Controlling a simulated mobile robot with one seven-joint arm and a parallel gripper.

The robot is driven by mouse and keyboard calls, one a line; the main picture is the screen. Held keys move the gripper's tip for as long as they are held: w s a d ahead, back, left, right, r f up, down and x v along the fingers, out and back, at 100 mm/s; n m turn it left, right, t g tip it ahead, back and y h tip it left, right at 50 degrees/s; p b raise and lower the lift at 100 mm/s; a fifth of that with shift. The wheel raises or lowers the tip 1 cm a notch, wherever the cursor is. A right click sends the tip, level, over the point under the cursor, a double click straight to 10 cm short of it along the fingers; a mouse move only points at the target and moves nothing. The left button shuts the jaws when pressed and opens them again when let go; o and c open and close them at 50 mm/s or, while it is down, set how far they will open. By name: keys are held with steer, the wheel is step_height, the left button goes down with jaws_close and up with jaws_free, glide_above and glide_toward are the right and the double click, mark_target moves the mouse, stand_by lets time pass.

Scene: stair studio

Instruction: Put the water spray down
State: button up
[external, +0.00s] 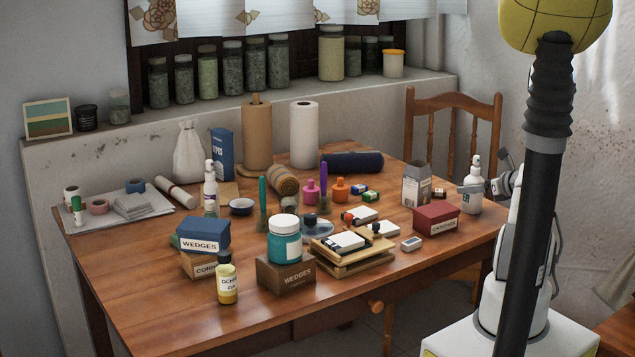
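A white spray bottle (473,203) is upright at the right end of the wooden table (150,290). Its base appears to be at the table top, but I cannot tell if it bears on it. My gripper (486,174) is at this bottle, coming from the right. One grey finger crosses in front of the bottle's upper body, and another dark part shows up and to the right. Whether the fingers press on the bottle is too small to tell. A second white pump bottle (210,194) stands at the table's left half.
A red box (436,219) and an open grey carton (416,186) stand left of my gripper. A wooden chair (453,100) is behind. Jars, boxes, rolls and pads crowd the table's middle. The front left of the table is clear.

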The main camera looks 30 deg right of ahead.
steer(key=o, duration=0.4)
steer(key=shift+c, duration=0.2)
steer(key=shift+r+p, duration=0.3)
steer(key=p+v, duration=0.2)
steer(key=v, duration=1)
steer(key=shift+f, duration=0.1)
